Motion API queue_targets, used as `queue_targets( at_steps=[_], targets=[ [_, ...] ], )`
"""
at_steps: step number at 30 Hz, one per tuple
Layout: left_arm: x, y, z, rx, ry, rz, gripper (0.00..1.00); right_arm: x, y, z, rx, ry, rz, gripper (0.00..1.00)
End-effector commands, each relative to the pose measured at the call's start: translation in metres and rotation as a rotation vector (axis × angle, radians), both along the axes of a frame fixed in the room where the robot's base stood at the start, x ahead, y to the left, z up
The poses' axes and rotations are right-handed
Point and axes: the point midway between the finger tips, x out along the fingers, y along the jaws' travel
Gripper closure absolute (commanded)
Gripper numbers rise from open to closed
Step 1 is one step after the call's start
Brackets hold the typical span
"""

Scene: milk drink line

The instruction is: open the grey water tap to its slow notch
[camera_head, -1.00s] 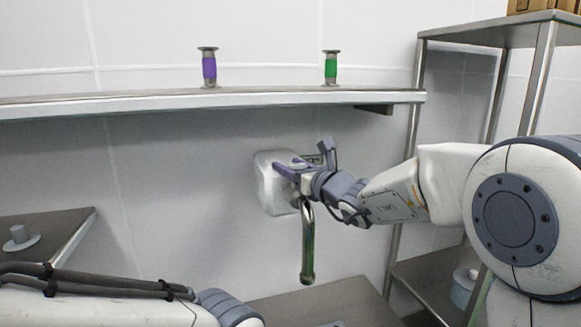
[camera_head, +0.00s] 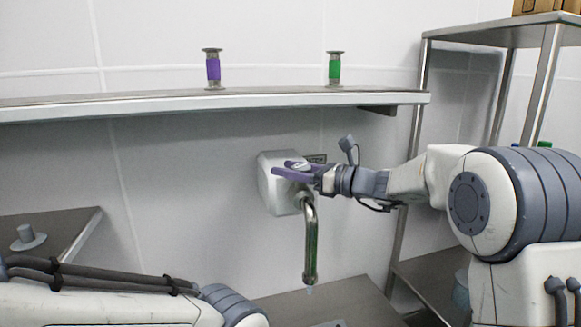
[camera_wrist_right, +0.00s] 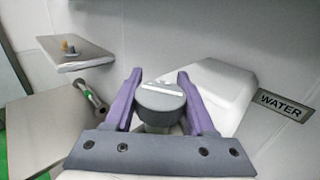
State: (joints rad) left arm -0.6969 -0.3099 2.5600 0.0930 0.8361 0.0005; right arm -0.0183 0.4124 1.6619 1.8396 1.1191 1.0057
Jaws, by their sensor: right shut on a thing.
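The water tap is a pale box (camera_head: 275,187) on the wall with a curved metal spout (camera_head: 311,245) pointing down. A small pale-blue trace shows just below the spout's mouth. The tap's round grey knob (camera_wrist_right: 161,96) carries a white bar mark in the right wrist view. My right gripper (camera_head: 285,168) is shut on this knob, with one purple finger on each side; it also shows in the right wrist view (camera_wrist_right: 160,88). The notch that the knob stands at cannot be read. My left arm crosses the lower left, but its gripper is out of view.
A WATER sign (camera_wrist_right: 283,105) is beside the tap. Above is a metal shelf (camera_head: 180,104) with a purple-banded (camera_head: 213,69) and a green-banded fitting (camera_head: 334,69). A steel rack (camera_head: 408,200) stands right; a counter (camera_head: 340,299) lies below the spout.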

Motion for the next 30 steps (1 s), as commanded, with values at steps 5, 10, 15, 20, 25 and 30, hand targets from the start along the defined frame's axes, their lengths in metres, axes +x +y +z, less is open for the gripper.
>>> queue_targets(
  at_steps=[5,10,15,20,25,30],
  targets=[
    [0.0000,0.0000,0.0015,0.000,0.000,0.000,0.50,-0.0008,0.0004,0.0008,0.002,-0.001,0.029,1.00],
    [0.0000,0.0000,0.0014,0.000,0.000,0.000,0.50,-0.0009,0.0006,0.0008,0.003,-0.001,0.033,1.00],
    [0.0000,0.0000,0.0014,0.000,0.000,0.000,0.50,-0.0009,0.0006,0.0010,0.003,-0.001,0.032,1.00],
    [0.0000,0.0000,0.0014,0.000,0.000,0.000,0.50,-0.0008,0.0006,0.0009,0.003,-0.001,0.032,0.15],
    [0.0000,0.0000,0.0014,0.000,0.000,0.000,0.50,-0.0008,0.0006,0.0007,0.002,-0.001,0.032,0.15],
    [0.0000,0.0000,-0.0016,0.000,0.000,0.000,0.50,-0.0021,-0.0033,-0.0003,0.001,-0.002,0.030,0.15]
  ],
)
